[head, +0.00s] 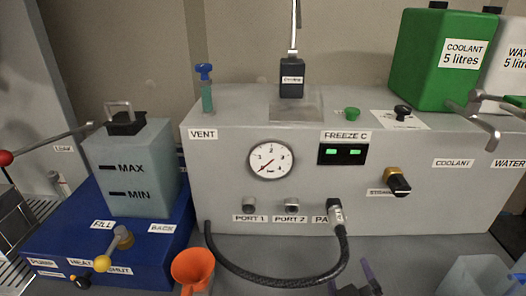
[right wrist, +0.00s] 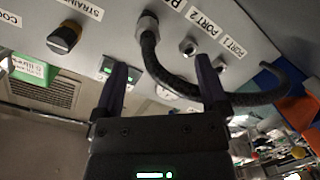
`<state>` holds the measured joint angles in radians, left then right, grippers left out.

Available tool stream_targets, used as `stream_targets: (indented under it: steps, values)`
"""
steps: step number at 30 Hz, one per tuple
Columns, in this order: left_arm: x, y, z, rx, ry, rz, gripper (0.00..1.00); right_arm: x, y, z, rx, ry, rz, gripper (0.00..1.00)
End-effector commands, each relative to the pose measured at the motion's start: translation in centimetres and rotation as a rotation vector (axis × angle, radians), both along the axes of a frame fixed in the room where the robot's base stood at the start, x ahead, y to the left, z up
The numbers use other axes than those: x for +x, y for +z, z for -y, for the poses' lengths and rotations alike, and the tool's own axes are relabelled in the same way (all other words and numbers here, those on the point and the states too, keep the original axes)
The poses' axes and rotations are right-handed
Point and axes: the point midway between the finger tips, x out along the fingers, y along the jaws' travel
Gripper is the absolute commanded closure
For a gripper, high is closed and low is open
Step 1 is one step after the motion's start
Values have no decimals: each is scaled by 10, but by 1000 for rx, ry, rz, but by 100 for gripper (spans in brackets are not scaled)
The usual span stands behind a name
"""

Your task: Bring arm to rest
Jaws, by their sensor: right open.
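My right gripper (head: 352,272) shows at the bottom of the head view, low in front of the grey panel box (head: 440,210). Its two dark fingers stand apart with nothing between them. In the right wrist view the open fingers (right wrist: 163,88) point at the panel, and the black hose passes beyond them. The hose (head: 290,280) has one end plugged into the port right of PORT 2; its other end runs down at the box's left edge. I cannot make out my left gripper in either view.
A blue base (head: 140,268) with a MAX/MIN tank (head: 150,185) stands left. An orange funnel (head: 192,268) stands at the front. A green coolant can (head: 430,75) is on top at right. A clear container (head: 475,275) stands front right. The panel carries a gauge (head: 270,160) and knobs.

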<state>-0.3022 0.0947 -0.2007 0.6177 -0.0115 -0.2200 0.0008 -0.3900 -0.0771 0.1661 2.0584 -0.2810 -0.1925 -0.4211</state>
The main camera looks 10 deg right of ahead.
Motion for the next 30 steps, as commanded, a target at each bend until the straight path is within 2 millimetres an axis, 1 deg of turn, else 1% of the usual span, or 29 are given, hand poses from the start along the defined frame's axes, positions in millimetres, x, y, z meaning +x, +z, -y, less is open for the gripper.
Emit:
stream_targets:
  steps: [2, 4, 7, 11, 12, 14, 17, 18, 20, 21, 23, 24, 26, 27, 29, 30]
  values:
    - [0, 0, 0, 0, 0, 1, 41, -11, -16, -9, 124, -9, -150, 6]
    - [1, 0, 0, 0, -1, 1, 41, -28, -32, -20, 243, -25, -307, 6]
    - [1, 0, 0, 0, -1, 1, 41, -54, -49, -37, 370, -50, -507, 6]
    - [1, 0, 0, -1, -2, 2, 41, -92, -62, -57, 478, -85, -736, 6]
    - [1, 0, 0, 0, -2, 2, 41, -105, -64, -62, 502, -96, -804, 6]
    - [1, 0, 0, -1, -2, 2, 41, -125, -67, -70, 534, -114, -908, 6]
    - [1, 0, 0, -1, -2, 2, 41, -160, -67, -81, 569, -148, -1080, 6]
    - [1, 0, 0, -1, -2, 3, 41, -158, -82, -81, 569, -157, -1095, 6]
    - [1, 0, 0, 0, -2, 2, 41, -155, -104, -81, 566, -160, -1104, 6]
    - [1, 0, 0, 0, -2, 2, 41, -154, -118, -81, 563, -161, -1112, 6]
    - [1, 0, 0, 0, -2, 2, 41, -155, -139, -81, 559, -165, -1124, 6]
    - [1, 0, 0, 0, -2, 2, 41, -156, -154, -81, 557, -165, -1132, 6]
    - [1, 0, 0, 0, -2, 2, 41, -159, -177, -81, 553, -168, -1146, 6]
    - [1, 0, 0, 0, -2, 2, 41, -163, -193, -80, 549, -170, -1154, 6]
    - [1, -1, 0, 0, -2, 2, 41, -170, -218, -79, 544, -172, -1170, 6]
    - [1, -1, 0, 0, -2, 2, 41, -177, -235, -78, 540, -174, -1182, 6]
